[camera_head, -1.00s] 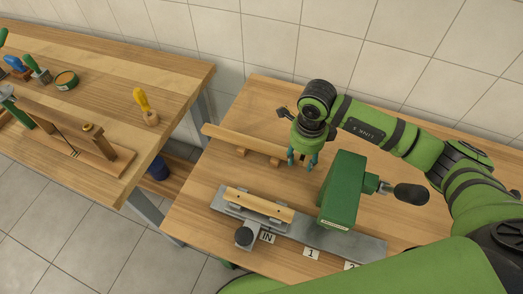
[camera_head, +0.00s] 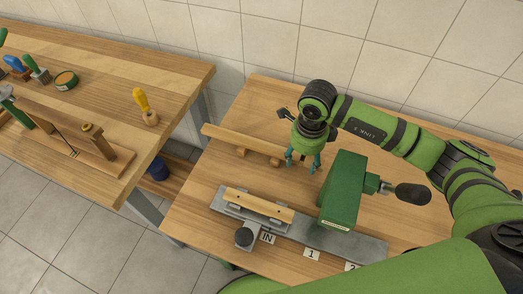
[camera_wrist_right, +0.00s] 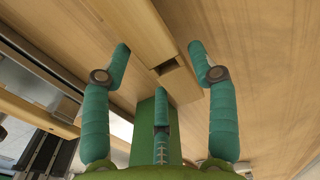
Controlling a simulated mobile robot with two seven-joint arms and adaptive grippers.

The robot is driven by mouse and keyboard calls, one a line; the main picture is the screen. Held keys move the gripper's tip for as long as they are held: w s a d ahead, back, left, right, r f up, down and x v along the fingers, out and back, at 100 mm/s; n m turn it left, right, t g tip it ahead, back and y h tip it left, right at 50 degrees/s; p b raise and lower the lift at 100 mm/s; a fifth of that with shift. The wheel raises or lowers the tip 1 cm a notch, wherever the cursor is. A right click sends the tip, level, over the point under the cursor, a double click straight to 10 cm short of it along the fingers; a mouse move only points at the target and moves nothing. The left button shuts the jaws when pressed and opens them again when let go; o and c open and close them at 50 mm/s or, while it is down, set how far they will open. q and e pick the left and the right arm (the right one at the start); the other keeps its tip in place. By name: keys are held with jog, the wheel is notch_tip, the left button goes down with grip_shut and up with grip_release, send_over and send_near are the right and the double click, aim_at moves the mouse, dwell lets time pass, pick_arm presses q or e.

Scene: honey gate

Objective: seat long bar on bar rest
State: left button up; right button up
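The long wooden bar (camera_head: 232,137) lies near the back of the right bench, on what look like two small wooden blocks of the bar rest (camera_head: 241,152). My right gripper (camera_head: 303,163) is over the bar's right end. Its teal fingers are open and spread to either side. In the right wrist view, the open fingers (camera_wrist_right: 160,50) have the bar (camera_wrist_right: 143,30) between them, with gaps on both sides. A dark square notch shows near the bar's end. My left gripper is not in view.
A metal fixture (camera_head: 330,243) at the front carries a shorter wooden bar (camera_head: 258,205) by the IN label. A green block-shaped device with a dark handle (camera_head: 342,190) stands close to the right gripper. Tools lie on the left bench (camera_head: 110,75), across a gap.

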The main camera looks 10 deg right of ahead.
jog(key=shift+w+r, duration=0.1)
jog(key=shift+r, duration=0.15)
dwell(0.3)
jog(key=shift+r+p, duration=0.95)
jog(key=shift+r, duration=0.6)
jog(key=o, duration=0.6)
jog(key=shift+c, duration=0.2)
jog(key=shift+o, duration=0.4)
jog(key=shift+o, duration=0.8)
